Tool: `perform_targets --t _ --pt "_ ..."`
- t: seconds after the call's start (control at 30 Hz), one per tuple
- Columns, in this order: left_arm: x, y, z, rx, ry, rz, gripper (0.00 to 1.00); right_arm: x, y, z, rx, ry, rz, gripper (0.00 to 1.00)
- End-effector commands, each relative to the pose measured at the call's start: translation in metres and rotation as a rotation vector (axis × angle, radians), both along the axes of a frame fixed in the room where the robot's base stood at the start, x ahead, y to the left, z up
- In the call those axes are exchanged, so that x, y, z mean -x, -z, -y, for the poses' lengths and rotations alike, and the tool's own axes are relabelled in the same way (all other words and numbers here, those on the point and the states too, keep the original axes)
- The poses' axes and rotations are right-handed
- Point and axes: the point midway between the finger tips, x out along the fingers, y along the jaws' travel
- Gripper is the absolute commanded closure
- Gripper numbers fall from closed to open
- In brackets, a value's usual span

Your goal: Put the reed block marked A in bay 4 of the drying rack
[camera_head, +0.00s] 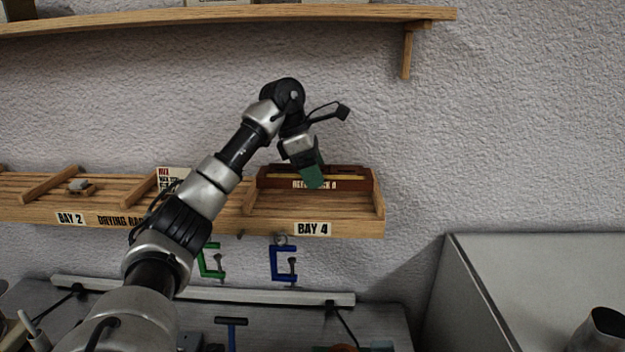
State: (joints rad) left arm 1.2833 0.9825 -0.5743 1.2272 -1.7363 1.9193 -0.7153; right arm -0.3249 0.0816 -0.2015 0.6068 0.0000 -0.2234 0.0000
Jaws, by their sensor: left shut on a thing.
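The reed block marked A (350,183) is a long dark red-brown block with a yellow strip and a white label, partly covered by my gripper. It lies lengthwise at the back of bay 4 (312,208), between the divider and the right end wall. I cannot tell whether it rests fully on the bay floor. My left gripper (313,178), with green fingers, reaches down over the middle of the block and is shut on it. The drying rack (350,226) carries a BAY 4 label on its front edge. My right gripper is not in view.
Bay 2 (100,190) holds a small grey item. A red-and-white card (172,176) stands left of bay 4. A wooden shelf (300,13) runs above. Green (212,262) and blue (284,263) clamps hang below. A grey cabinet (540,270) stands at right.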

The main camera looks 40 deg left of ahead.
Motion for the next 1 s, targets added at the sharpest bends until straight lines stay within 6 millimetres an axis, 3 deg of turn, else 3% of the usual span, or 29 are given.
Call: perform_targets --t 0.13,0.27,0.5,0.63,0.83,0.87,1.0 --pt "-0.003 0.005 -0.008 -0.001 0.0 0.001 0.62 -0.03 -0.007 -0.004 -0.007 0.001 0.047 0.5" --pt "-0.002 0.021 -0.008 -0.001 0.002 -0.003 0.62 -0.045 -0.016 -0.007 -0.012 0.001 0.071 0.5" --pt "-0.002 0.044 -0.008 -0.001 0.001 0.001 0.62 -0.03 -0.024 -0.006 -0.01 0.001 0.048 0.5" --pt "-0.003 0.045 -0.008 -0.001 0.001 0.004 0.62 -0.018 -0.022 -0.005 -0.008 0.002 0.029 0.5" --pt "-0.003 0.048 -0.008 -0.001 0.001 0.003 0.62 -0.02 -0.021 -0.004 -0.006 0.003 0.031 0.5" --pt "-0.003 0.049 -0.008 -0.001 0.001 0.001 0.29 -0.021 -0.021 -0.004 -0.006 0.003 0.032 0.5" --pt "-0.003 0.048 -0.008 -0.001 0.001 0.001 0.07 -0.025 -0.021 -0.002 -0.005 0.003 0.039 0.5"
